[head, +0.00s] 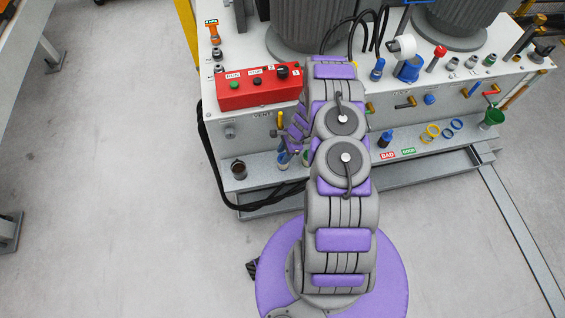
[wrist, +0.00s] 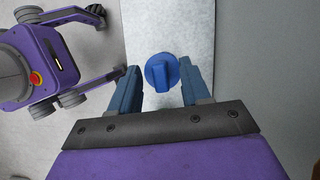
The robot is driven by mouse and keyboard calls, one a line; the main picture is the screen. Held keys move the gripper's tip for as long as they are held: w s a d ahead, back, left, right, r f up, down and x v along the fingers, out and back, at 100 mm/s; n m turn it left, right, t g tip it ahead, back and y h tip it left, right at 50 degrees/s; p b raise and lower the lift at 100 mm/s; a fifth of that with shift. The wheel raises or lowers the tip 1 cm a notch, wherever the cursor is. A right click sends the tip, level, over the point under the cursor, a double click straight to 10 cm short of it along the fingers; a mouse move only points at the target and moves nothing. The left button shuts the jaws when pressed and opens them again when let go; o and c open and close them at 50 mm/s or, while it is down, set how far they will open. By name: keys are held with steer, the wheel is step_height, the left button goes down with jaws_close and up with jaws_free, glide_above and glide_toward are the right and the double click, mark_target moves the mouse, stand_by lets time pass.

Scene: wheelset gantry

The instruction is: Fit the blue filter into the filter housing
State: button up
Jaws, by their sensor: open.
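In the wrist view, my gripper (wrist: 162,80) is open, with its two blue fingers apart. A blue round piece with a raised grip bar (wrist: 161,73), apparently the blue filter seen from above, shows between and just beyond the fingertips. I see no clear contact. In the head view, my arm reaches over the bench's front shelf, and my gripper (head: 293,150) is partly hidden beside the arm links. Small blue parts show there, but I cannot tell fingers from filter. A dark blue cylinder (head: 385,138) stands right of my arm. I cannot make out which part is the filter housing.
The white bench (head: 230,122) carries a red button box (head: 258,88), a blue bottle (head: 377,70) and a white roll (head: 402,47).

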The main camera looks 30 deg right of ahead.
steer(key=shift+d, duration=0.35)
steer(key=shift+c, duration=0.3)
steer(key=shift+a+r, duration=0.1)
steer(key=shift+a, duration=0.25)
steer(key=c, duration=0.7)
steer(key=shift+d, duration=0.1)
jaws_close()
steer(key=shift+d, duration=0.2)
